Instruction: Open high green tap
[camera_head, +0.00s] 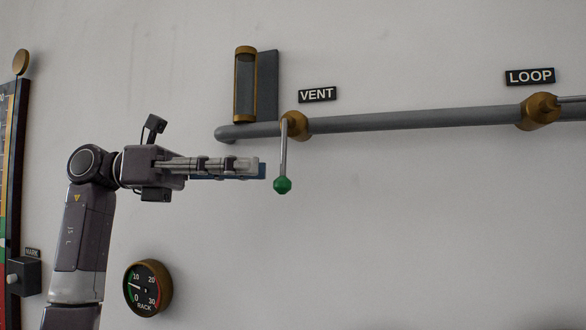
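A grey pipe (400,120) runs across the wall. Below the VENT label (317,94) it carries a brass valve (298,124). The valve's thin grey lever hangs straight down and ends in a green knob (282,185). My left gripper (262,168) points right, with its tips just left of the lever and a little above the knob. A small gap shows in the picture between tips and lever. The fingers are seen edge-on, so their opening is hidden. My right gripper is out of view.
A second brass valve (538,110) with a sideways lever sits under the LOOP label (530,77). A brass-framed sight tube (245,85) stands above the pipe's left end. The wall right of the green knob is clear.

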